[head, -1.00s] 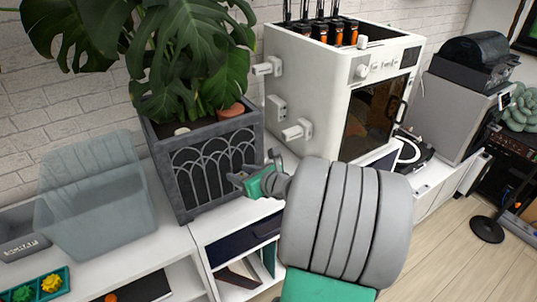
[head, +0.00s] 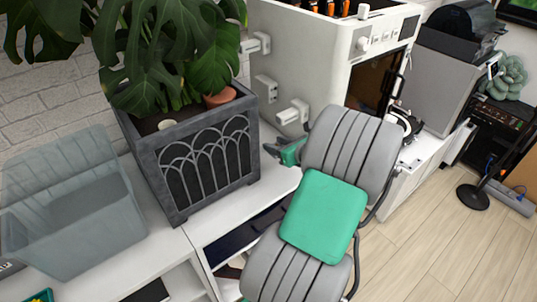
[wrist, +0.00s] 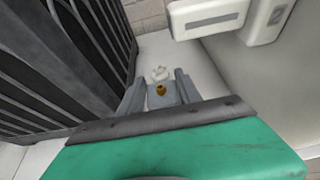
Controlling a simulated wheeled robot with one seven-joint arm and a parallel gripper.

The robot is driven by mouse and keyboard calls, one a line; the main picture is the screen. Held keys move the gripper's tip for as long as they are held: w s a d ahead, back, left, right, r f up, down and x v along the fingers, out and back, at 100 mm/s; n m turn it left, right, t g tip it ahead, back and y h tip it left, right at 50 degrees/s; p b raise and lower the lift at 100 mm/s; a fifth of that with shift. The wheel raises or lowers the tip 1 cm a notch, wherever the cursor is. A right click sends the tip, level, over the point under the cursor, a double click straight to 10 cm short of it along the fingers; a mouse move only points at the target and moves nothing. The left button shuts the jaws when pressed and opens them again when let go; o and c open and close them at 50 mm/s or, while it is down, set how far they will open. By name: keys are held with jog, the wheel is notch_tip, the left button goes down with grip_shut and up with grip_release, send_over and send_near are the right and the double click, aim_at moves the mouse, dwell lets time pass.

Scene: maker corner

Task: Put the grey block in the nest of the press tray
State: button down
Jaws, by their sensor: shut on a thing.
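My gripper (wrist: 158,90) is shut on the grey block (wrist: 163,97), a small piece between the two grey fingers in the wrist view. A round brass-coloured spot shows on or in front of the block. In the head view my gripper (head: 280,150) is small, in the gap between the planter and the white machine, and the block cannot be made out. A small white thing (wrist: 160,73) lies just beyond the fingertips in the wrist view; I cannot tell what it is. I cannot make out the press tray or its nest in either view.
The dark planter (head: 205,165) with a large-leaved plant stands close left of my gripper. The white machine (head: 300,75), with box-like fittings on its side, stands close right. A clear bin (head: 75,215) is at far left. The white counter (head: 225,222) is bare in front of the planter.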

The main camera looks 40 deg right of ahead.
aim_at(270, 162)
jog(key=w+f, duration=0.1)
jog(key=f, duration=0.1)
jog(key=w+f, duration=0.1)
jog(key=f, duration=0.1)
jog(key=w+f, duration=0.1)
jog(key=f, duration=0.1)
jog(key=shift+d, duration=0.1)
jog(key=shift+s+f, duration=0.1)
jog(key=shift+f, duration=0.2)
jog(key=c, duration=0.8)
grip_release()
